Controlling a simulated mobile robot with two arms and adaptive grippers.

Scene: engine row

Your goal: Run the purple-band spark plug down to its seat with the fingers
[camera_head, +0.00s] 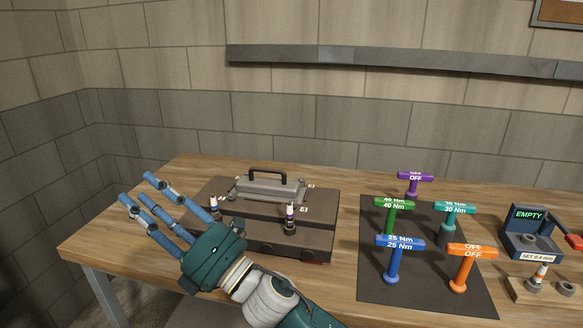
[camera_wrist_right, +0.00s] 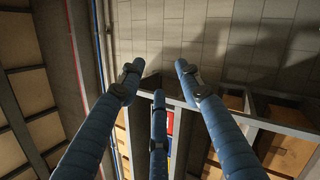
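A spark plug with a purplish band (camera_head: 290,213) stands upright in the near right part of the dark engine block (camera_head: 318,232); how deep it sits I cannot tell. A second plug (camera_head: 213,205), its band colour too small to tell, stands to the left on the same block. My right gripper (camera_head: 141,192) is open and empty, its blue fingers spread toward the left, above the table's left part. Its palm is in front of the block's near left corner. The right wrist view shows the three spread fingers (camera_wrist_right: 158,85) with nothing between them. My left gripper is out of view.
A grey cover with a black handle (camera_head: 268,186) lies on the block's back. Right of it, a dark mat (camera_head: 375,285) holds several coloured T-handle wrenches. Farther right stand a box reading EMPTY (camera_head: 530,220) and a wooden holder (camera_head: 520,291) with an orange-banded plug (camera_head: 540,273).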

